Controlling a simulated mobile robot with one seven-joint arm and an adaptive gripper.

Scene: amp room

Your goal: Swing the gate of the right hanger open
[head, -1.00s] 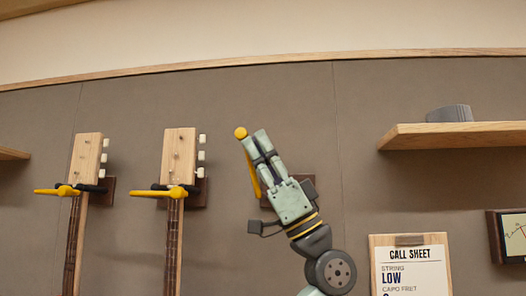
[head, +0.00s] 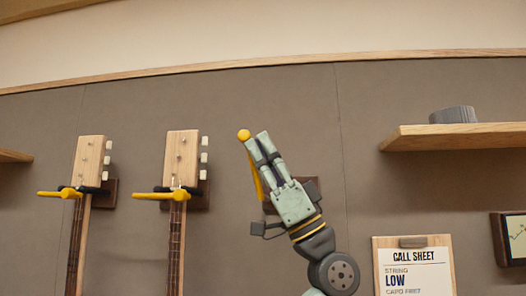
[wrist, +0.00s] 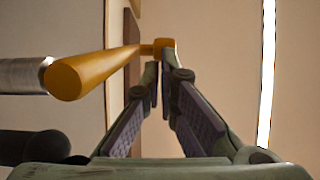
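The right hanger's dark wooden back plate (head: 312,189) is on the wall, mostly hidden behind my gripper. Its yellow gate (head: 254,170) slants steeply up along the left side of my gripper and ends in a round knob (head: 243,135) by the fingertips. In the wrist view the gate (wrist: 105,70) runs from the left to a knob (wrist: 165,47) just beyond my fingertips. I cannot tell whether they touch. My gripper (head: 256,140) points up and left. It is partly open, with a narrow empty gap between the pads in the wrist view (wrist: 162,75).
Two guitars hang at left, their headstocks (head: 89,158) (head: 182,157) held behind level yellow gates (head: 60,193) (head: 160,195). A wooden shelf (head: 460,138) with a grey object (head: 452,115) juts out at right. Below it is a call sheet (head: 411,270). The wall above my gripper is clear.

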